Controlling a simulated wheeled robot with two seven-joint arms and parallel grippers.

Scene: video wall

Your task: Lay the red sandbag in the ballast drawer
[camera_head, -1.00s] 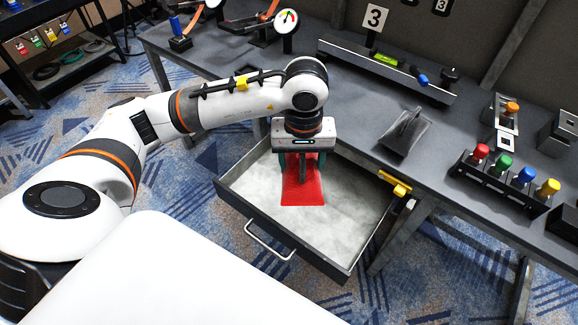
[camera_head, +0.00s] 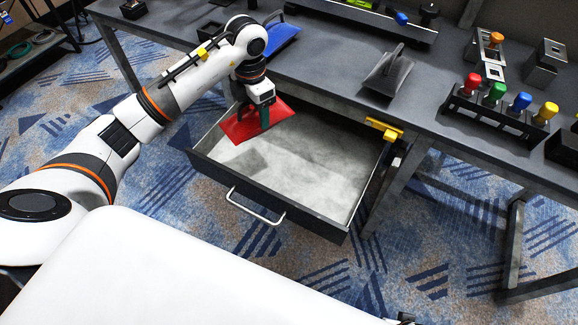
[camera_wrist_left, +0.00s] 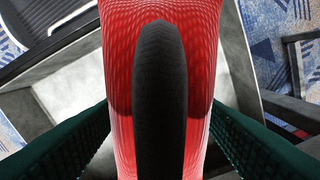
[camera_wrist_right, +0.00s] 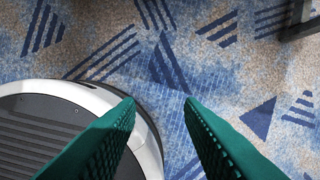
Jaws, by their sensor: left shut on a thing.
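The red sandbag (camera_head: 241,128) is in my left gripper (camera_head: 264,120), above the back left corner of the open ballast drawer (camera_head: 325,170). A shadow lies on the pale drawer floor below it, so it looks raised. In the left wrist view the red sandbag (camera_wrist_left: 205,60) fills the middle, its dark handle (camera_wrist_left: 160,95) standing between the green fingers. The bag overlaps the drawer's left wall in the head view; I cannot tell whether it touches. My right gripper (camera_wrist_right: 159,102) is open and empty over the carpet.
A grey bag with a handle (camera_head: 388,76) and a blue one (camera_head: 284,38) lie on the bench. A yellow piece (camera_head: 384,129) sits at the drawer's right back corner. A rack of coloured knobs (camera_head: 495,110) stands farther right. The drawer's middle and right are empty.

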